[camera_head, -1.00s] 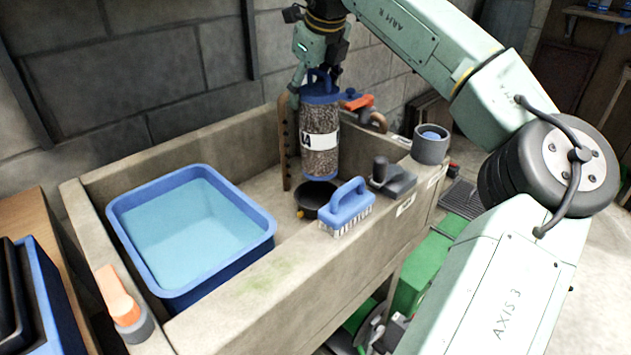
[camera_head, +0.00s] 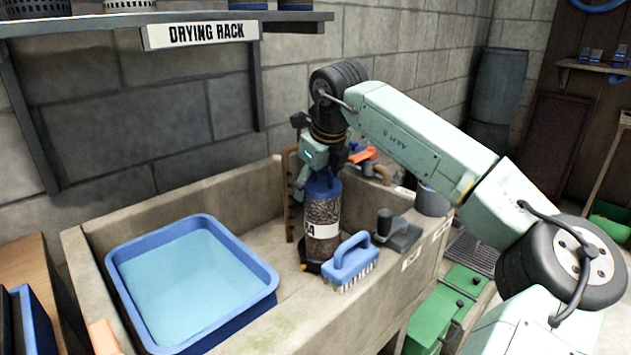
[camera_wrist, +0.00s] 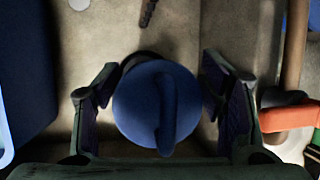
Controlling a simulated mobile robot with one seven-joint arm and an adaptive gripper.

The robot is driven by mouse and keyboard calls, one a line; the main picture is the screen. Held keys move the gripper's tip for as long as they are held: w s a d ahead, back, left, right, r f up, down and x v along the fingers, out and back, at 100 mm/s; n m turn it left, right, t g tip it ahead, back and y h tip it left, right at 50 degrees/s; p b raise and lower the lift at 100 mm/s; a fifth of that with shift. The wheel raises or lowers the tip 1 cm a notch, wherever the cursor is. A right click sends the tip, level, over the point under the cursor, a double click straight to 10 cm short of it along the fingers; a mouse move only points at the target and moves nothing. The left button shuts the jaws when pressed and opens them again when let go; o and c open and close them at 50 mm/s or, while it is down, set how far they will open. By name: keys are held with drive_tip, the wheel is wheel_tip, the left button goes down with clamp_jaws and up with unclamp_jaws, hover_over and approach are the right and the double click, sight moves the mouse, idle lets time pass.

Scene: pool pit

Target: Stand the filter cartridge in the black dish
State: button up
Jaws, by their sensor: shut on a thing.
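The filter cartridge (camera_head: 322,218) is an upright cylinder with a blue handled cap, a speckled brown body and a white label. My gripper (camera_head: 322,172) is shut on its blue top end. In the wrist view the round blue cap (camera_wrist: 135,105) with its raised handle lies between the two fingers of my gripper (camera_wrist: 158,95). The cartridge's lower end is at the black dish (camera_head: 306,267), which is mostly hidden behind the cartridge and the brush. I cannot tell whether the cartridge's base touches the dish floor.
A blue brush (camera_head: 352,260) stands on the front ledge, just right of the dish. A dark tool (camera_head: 396,232) and a grey cup (camera_head: 431,201) are further right. A blue water tub (camera_head: 262,292) fills the left of the stone trough. An orange-handled tap (camera_head: 362,155) is behind.

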drive_tip(key=o, duration=1.8)
drive_tip(key=shift+f, duration=0.1)
drive_tip(key=shift+r, duration=0.45)
drive_tip(key=v, duration=1.1)
drive_tip(key=shift+s+d+r+p, duration=0.1)
drive_tip(key=shift+s+r+p, duration=0.15)
drive_tip(key=shift+p, duration=0.15)
